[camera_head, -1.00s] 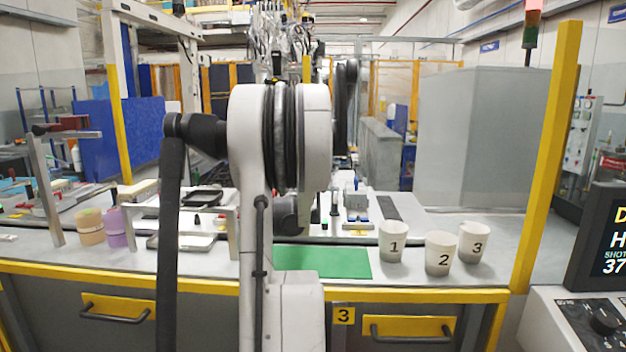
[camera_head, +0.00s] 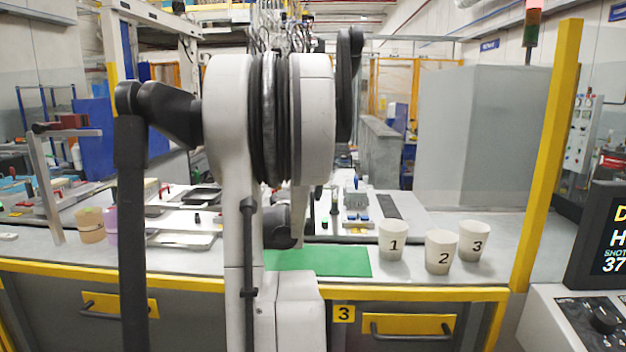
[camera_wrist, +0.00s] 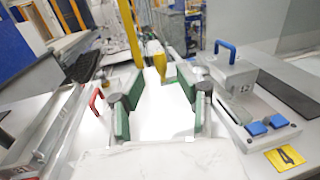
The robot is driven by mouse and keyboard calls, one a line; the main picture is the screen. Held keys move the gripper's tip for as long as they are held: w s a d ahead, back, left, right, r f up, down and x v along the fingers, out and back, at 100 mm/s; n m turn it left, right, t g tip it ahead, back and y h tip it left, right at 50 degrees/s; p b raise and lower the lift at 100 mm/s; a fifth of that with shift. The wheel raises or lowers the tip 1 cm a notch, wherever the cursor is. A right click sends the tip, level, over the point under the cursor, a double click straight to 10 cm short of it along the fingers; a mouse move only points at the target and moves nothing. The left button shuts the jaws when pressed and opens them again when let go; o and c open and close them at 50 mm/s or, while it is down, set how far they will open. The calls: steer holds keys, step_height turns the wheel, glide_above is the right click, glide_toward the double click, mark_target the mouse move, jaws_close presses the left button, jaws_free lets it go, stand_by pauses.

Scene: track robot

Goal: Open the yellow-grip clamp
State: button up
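The yellow grip (camera_wrist: 157,58) of the clamp shows in the wrist view, ahead of my gripper and near the middle of the gap as pictured. Its lower part and base are hard to make out against the bright white surface. My gripper (camera_wrist: 161,110) is open, its two green-and-grey fingers spread wide with nothing between their tips. The grip appears beyond the fingers and apart from them. In the head view my arm covers the middle of the bench, and neither the yellow grip nor my gripper can be made out there.
A red handle (camera_wrist: 97,101) is close left of my gripper. A device with a blue handle (camera_wrist: 225,48) and blue buttons stands to its right. In the head view, three numbered cups (camera_head: 440,251) stand right of a green mat (camera_head: 335,262). A black tray (camera_head: 203,198) lies left of my arm.

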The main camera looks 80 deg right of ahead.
steer(key=shift+w+a, duration=0.15)
steer(key=shift+a, duration=1.1)
steer(key=shift+w+a, duration=0.15)
steer(key=shift+a, duration=1.1)
